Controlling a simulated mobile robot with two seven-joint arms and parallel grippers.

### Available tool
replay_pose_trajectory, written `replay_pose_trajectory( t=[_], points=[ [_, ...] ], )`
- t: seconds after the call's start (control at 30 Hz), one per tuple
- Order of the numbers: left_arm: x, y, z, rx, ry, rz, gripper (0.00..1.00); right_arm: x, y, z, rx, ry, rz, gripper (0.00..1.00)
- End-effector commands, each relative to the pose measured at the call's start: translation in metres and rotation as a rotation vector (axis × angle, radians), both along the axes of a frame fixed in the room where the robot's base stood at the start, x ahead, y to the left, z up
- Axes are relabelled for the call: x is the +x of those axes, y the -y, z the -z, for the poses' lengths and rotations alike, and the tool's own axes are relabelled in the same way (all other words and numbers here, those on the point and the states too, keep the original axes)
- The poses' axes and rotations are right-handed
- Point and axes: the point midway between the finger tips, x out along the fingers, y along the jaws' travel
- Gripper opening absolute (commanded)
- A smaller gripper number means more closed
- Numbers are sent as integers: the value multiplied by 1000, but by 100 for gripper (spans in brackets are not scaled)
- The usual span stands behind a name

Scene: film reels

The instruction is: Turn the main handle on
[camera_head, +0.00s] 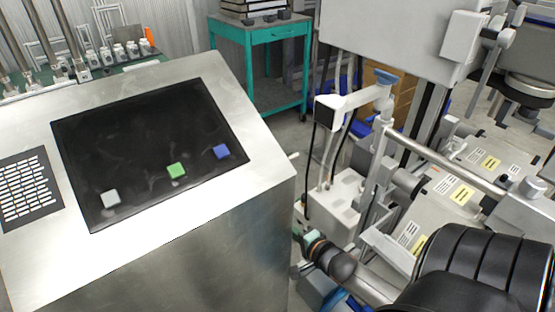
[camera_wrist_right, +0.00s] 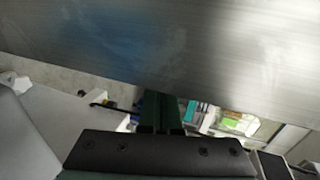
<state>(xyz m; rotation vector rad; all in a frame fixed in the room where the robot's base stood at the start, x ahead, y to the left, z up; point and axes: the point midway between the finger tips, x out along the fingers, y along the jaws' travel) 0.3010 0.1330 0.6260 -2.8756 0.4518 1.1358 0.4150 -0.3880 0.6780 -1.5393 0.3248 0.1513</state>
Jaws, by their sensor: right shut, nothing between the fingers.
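The steel console (camera_head: 245,215) stands at the left of the head view, with a dark sloped panel on top. A small pale knob-like piece (camera_head: 293,156) sticks out at its right edge; I cannot tell whether it is the main handle. No other clear handle shows. My right gripper (camera_wrist_right: 162,112) is shut and empty, its dark green fingers together in the wrist view. A brushed steel surface (camera_wrist_right: 200,50) fills the upper part of that view, just beyond the fingertips; contact cannot be told. My left gripper is out of view.
White, green and blue buttons (camera_head: 176,170) sit on the dark panel (camera_head: 130,140). A machine with grey rollers and a metal bar (camera_head: 440,155) crowds the right side. A teal table (camera_head: 262,35) stands behind. Floor shows between table and machine.

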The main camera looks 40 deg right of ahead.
Motion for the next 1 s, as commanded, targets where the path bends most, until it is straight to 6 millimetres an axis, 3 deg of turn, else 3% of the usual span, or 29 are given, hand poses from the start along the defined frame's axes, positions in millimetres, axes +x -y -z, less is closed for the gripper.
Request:
replay_pose_trajectory(
  t=[0.1,0.3,0.73,1.0],
  points=[
    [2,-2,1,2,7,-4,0,20,2,0,-1,2,-1,0],
    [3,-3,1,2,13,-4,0,36,3,0,-1,-1,-1,0],
    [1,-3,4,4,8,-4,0,38,4,1,1,1,-1,0],
    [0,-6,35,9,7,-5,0,42,4,15,-10,139,2,0]
  ],
)
